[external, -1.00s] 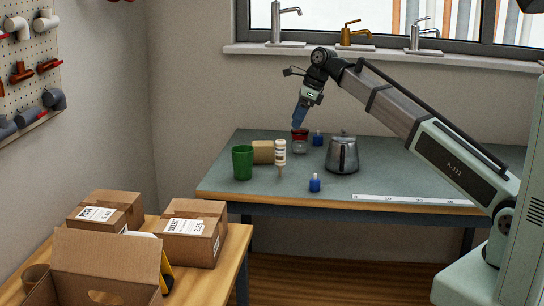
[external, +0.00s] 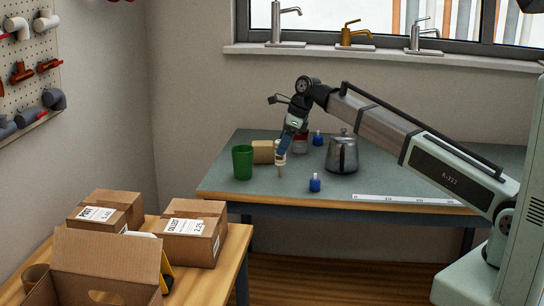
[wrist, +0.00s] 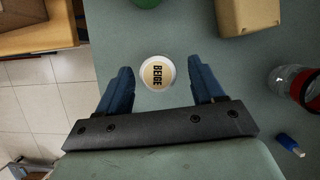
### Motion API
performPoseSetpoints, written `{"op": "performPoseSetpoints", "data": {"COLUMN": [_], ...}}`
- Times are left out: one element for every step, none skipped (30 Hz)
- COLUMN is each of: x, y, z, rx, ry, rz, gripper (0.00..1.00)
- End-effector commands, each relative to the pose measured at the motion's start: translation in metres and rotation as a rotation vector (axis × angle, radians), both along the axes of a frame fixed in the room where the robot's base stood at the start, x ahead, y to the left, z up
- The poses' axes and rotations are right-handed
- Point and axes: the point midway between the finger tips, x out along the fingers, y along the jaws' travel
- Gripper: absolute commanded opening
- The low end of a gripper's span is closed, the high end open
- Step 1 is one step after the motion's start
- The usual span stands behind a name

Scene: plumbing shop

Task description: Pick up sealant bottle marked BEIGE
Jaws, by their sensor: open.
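The sealant bottle marked BEIGE (wrist: 157,73) shows in the wrist view from above, a round white-rimmed top with a beige label. In the external view the bottle (external: 280,170) stands on the grey-green table, its upper part hidden by my gripper. My gripper (wrist: 160,82) is open, with one blue finger on each side of the bottle in the wrist view. In the external view my gripper (external: 281,150) is tilted down over the bottle's top. I cannot tell whether the fingers touch it.
A tan block (external: 262,152) and a green cup (external: 242,163) stand left of the bottle. A red-lidded jar (external: 300,145) is close behind. The table's front edge (external: 300,200) is near.

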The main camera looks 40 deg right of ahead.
Motion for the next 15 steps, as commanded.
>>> {"op": "performPoseSetpoints", "data": {"x": [0.004, 0.006, 0.007, 0.007, 0.008, 0.009, 0.009, 0.01, 0.01, 0.01, 0.01, 0.01, 0.01, 0.01, 0.01], "y": [0.005, 0.007, 0.009, 0.009, 0.01, 0.011, 0.012, 0.012, 0.013, 0.013, 0.013, 0.013, 0.013, 0.013, 0.013], "z": [-0.005, -0.009, -0.014, -0.018, -0.021, -0.024, -0.026, -0.027, -0.028, -0.029, -0.029, -0.029, -0.028, -0.028, -0.028], "rx": [0.0, 0.0, 0.0, 0.0, 0.001, 0.002, 0.002, 0.002, 0.002, 0.002, 0.002, 0.002, 0.002, 0.002, 0.002], "ry": [0.0, 0.001, 0.001, 0.001, 0.001, -0.001, -0.001, -0.003, -0.003, -0.003, -0.003, -0.003, -0.003, -0.003, -0.003], "rz": [0.001, 0.001, 0.0, 0.0, 0.0, 0.0, 0.0, 0.0, 0.0, 0.0, 0.0, 0.0, 0.0, 0.0, 0.0], "gripper": [0.67, 0.67, 0.67, 0.67, 0.67, 0.67, 0.67, 0.67, 0.67, 0.67, 0.67, 0.67, 0.67, 0.67, 0.67]}}
